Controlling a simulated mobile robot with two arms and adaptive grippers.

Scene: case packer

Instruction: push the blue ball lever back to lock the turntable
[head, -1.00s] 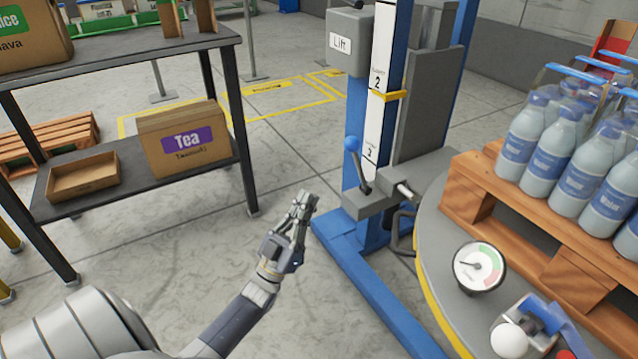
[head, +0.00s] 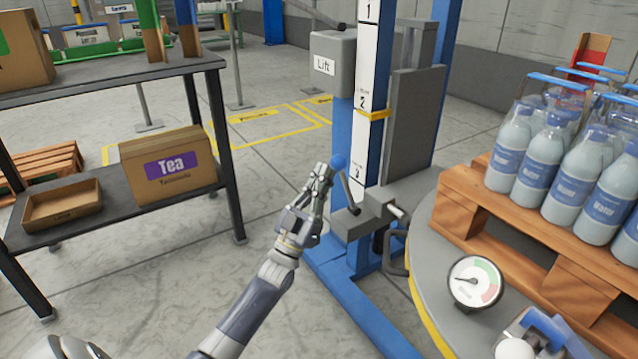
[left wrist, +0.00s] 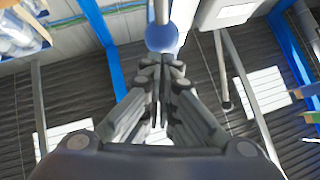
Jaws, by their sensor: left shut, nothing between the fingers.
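The blue ball lever (head: 339,161) stands on the grey bracket at the foot of the blue lift column, its rod slanting up to the ball. The ball also shows in the left wrist view (left wrist: 162,38), just beyond my fingertips. My left gripper (head: 322,170) is shut and empty, with its fingertips right beside the ball on its left. I cannot tell whether they touch it. The turntable (head: 425,270) is the grey round platform with a yellow edge at the right.
A wooden pallet (head: 470,205) with several water bottles stands on the turntable. A grey Lift box (head: 332,65) hangs above the lever. A dark shelf (head: 112,215) with a Tea box stands at the left.

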